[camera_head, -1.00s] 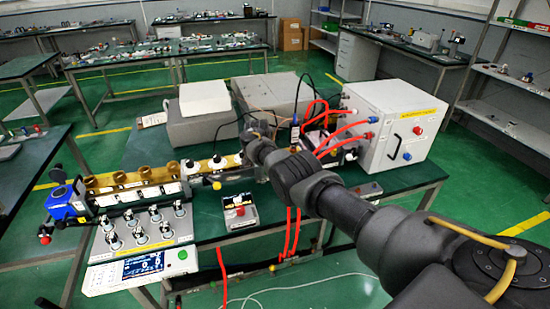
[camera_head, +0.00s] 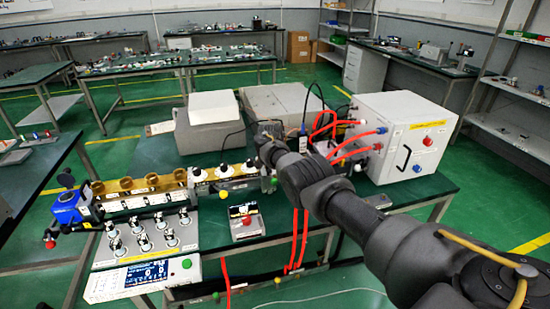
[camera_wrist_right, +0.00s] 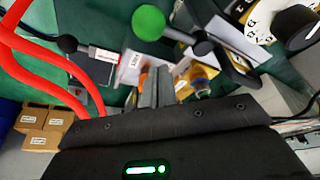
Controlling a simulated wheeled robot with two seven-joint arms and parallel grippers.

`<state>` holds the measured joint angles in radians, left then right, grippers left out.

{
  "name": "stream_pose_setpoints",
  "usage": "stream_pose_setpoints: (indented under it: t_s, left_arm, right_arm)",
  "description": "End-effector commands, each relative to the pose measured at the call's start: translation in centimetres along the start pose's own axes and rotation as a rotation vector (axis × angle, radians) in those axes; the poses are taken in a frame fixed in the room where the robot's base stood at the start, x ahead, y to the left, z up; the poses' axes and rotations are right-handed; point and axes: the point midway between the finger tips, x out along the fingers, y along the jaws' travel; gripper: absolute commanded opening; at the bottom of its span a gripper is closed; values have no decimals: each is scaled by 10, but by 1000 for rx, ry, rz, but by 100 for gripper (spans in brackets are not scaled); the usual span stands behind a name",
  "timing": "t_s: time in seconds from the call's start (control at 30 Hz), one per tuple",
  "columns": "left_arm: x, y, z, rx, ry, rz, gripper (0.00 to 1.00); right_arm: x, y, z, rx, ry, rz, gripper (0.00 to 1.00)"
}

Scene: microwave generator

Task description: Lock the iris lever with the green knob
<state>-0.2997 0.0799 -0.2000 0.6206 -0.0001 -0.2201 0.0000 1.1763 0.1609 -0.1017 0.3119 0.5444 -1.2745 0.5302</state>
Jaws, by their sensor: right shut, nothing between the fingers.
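The green knob (camera_wrist_right: 148,22) is a round ball on a metal lever, near the top middle of the right wrist view. A dark round knob (camera_wrist_right: 203,47) is just right of it. My right gripper (camera_wrist_right: 155,75) is shut and empty, below the green knob in that picture and apart from it. In the head view my right arm reaches over the table from the right, with its wrist beside the row of white-topped fittings (camera_head: 225,170). The fingers are hard to make out there. My left gripper is not in view.
Red hoses (camera_head: 345,145) run to a white box (camera_head: 402,140) at right; they also pass left of my gripper in the wrist view (camera_wrist_right: 35,60). A control panel (camera_head: 145,240) and a small boxed switch (camera_head: 245,222) stand at the table's front. A blue device (camera_head: 68,207) is at the left end.

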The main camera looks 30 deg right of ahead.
Motion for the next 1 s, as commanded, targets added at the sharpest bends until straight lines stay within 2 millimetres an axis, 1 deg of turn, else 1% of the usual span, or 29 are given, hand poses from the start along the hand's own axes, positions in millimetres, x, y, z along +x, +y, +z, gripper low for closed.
stream_pose_setpoints:
  t_s: [0.03,0.1,0.13,0.3,0.4,0.5,0.7,1.0]
  left_arm:
    - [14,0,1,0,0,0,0]
    - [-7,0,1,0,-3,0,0]
    - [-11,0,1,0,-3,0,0]
    - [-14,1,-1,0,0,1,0]
    - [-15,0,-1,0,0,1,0]
    - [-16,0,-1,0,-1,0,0]
    - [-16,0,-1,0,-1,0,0]
    - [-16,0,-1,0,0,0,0]
  right_arm:
    - [10,8,-14,12,2,3,0]
    - [-20,5,-16,8,4,0,0]
    - [-27,5,-15,7,2,-1,0]
    - [-59,9,-17,11,3,3,0]
    - [-75,8,-16,11,2,2,0]
    - [-87,8,-16,11,2,4,0]
    - [-96,7,-14,9,0,3,0]
    - [-96,7,-14,9,0,3,0]
